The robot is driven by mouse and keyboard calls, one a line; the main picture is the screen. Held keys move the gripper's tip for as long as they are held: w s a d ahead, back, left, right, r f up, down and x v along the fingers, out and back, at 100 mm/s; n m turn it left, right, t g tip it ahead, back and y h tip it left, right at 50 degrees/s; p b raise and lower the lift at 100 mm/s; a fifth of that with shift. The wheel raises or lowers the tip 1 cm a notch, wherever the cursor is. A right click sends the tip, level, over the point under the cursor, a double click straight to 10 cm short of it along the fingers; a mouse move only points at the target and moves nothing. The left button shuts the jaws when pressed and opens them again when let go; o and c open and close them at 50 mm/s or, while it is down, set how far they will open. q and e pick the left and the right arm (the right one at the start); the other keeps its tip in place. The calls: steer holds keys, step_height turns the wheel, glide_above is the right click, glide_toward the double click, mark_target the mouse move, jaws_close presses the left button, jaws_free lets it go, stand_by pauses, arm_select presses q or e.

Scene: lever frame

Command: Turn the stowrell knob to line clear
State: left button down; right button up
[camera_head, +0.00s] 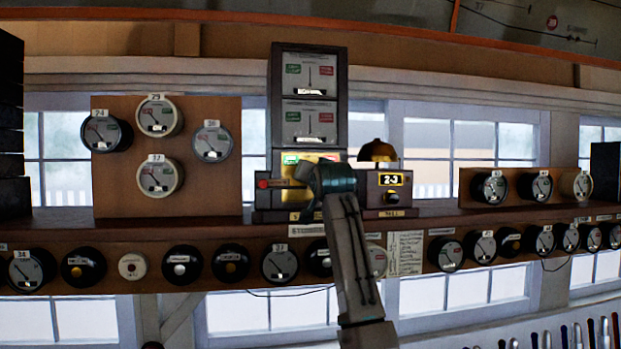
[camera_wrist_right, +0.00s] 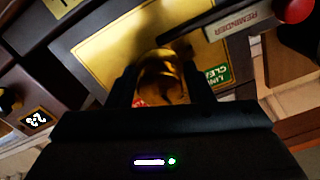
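The stowrell knob (camera_wrist_right: 160,75) is a rounded brass knob on a gold plate (camera_wrist_right: 105,50) in the right wrist view. A green "line clear" label (camera_wrist_right: 217,75) shows to its right, and part of a red label (camera_wrist_right: 139,103) shows below it. My right gripper (camera_wrist_right: 161,78) has one dark finger on each side of the knob. I cannot tell whether the fingers press on it. In the head view my right gripper (camera_head: 318,180) is in front of the gold lower panel (camera_head: 298,165) of the tall dark instrument (camera_head: 278,95) and hides the knob. My left gripper is not in view.
A red-ended "reminder" bar (camera_wrist_right: 240,18) lies close beside the right gripper; it also shows in the head view (camera_head: 272,183). A bell box (camera_head: 391,190) with a brass bell stands just right of the arm. Round dials fill the shelf front (camera_head: 225,232).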

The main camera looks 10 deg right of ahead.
steer(key=c, duration=0.3)
steer(key=n, duration=0.3)
steer(key=shift+n, duration=0.4)
steer(key=shift+f, duration=0.1)
